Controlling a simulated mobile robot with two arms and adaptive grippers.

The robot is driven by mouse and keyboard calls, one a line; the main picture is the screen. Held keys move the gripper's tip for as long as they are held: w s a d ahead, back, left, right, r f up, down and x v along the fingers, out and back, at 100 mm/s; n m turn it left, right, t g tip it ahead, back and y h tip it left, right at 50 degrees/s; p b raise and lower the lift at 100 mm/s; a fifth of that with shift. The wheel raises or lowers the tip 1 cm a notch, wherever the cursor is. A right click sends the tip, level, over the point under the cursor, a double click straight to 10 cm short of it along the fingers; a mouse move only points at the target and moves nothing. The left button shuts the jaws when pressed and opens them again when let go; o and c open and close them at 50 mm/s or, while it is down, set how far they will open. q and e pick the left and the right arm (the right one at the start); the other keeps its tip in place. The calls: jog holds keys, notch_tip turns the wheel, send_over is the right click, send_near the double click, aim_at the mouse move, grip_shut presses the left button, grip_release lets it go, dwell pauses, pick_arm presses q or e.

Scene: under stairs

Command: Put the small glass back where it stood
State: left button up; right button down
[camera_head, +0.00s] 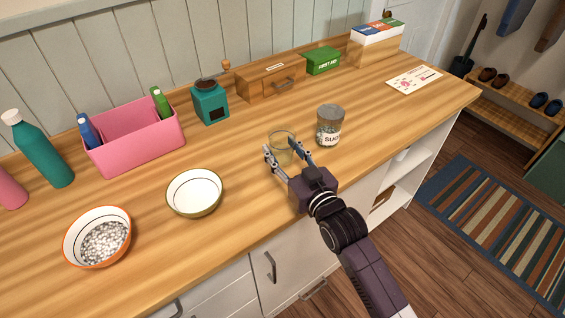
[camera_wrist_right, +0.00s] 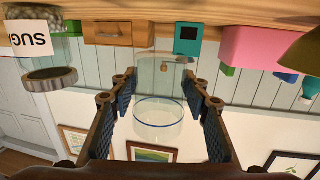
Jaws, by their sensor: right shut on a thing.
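The small clear glass (camera_head: 283,136) is over the wooden counter, just left of the sugar jar. My right gripper (camera_head: 280,149) has one finger on each side of it and is shut on it. The right wrist view is upside down and shows the glass (camera_wrist_right: 160,110) between the two dark finger pads (camera_wrist_right: 162,102), with a blue line around it near its rim. Whether its base touches the counter I cannot tell. My left gripper is not in view.
The sugar jar (camera_head: 330,125) stands close to the right of the glass. A white bowl (camera_head: 194,193) and a bowl of pale pebbles (camera_head: 97,237) are to the left. A pink caddy (camera_head: 140,145), teal grinder (camera_head: 210,103) and wooden box (camera_head: 270,82) line the back.

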aim_at(282, 163)
jog(key=shift+f, duration=0.3)
notch_tip(282, 163, down, 4)
jog(key=shift+r, duration=0.25)
jog(key=shift+f, duration=0.4)
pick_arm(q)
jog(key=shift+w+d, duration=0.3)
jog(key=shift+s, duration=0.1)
pick_arm(e)
jog(key=shift+f, duration=0.2)
jog(key=c, duration=1.1)
grip_release()
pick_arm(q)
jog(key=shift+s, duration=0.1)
